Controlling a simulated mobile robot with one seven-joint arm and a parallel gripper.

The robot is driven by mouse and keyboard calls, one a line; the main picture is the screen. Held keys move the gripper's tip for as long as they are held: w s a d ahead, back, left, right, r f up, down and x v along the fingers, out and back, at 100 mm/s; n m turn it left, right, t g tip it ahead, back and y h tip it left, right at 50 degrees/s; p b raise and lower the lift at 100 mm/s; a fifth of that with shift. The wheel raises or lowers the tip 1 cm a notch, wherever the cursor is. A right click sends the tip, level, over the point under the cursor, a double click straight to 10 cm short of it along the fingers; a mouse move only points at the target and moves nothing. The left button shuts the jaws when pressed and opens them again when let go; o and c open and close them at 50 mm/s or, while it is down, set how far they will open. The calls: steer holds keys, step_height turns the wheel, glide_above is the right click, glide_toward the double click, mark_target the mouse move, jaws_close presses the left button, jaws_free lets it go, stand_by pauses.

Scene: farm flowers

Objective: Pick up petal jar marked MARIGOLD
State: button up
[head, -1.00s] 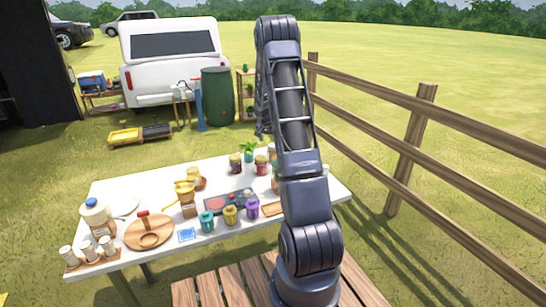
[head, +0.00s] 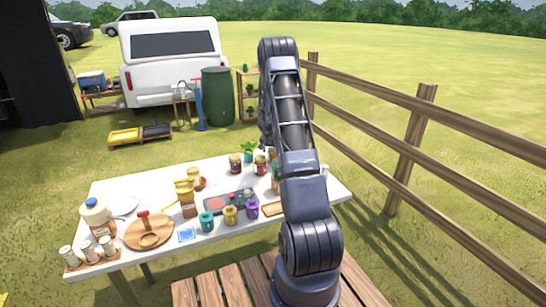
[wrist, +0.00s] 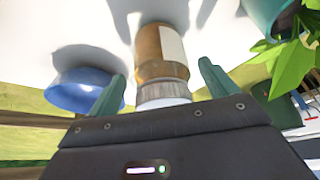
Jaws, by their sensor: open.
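In the wrist view an amber jar (wrist: 160,48) with a pale label and a ribbed, light-coloured end lies between the two green fingers of my gripper (wrist: 163,80). The fingers are open and stand to either side of it; I cannot tell whether they touch it. No lettering is readable, so I cannot confirm MARIGOLD. In the head view my gripper is hidden behind my arm. Jars with dark lids (head: 235,163) and (head: 260,164) stand at the back of the white table (head: 130,190), and their labels are too small to read.
In the wrist view a blue bowl (wrist: 82,92) is at left and a teal pot (wrist: 265,14) with a leafy plant (wrist: 292,50) at right. The head view shows coloured cups (head: 230,214), a round wooden board (head: 150,241) and a wooden fence (head: 400,150) to the right.

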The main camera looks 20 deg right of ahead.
steer(key=shift+x, duration=0.85)
steer(key=c, duration=1.2)
steer(key=shift+r, duration=0.1)
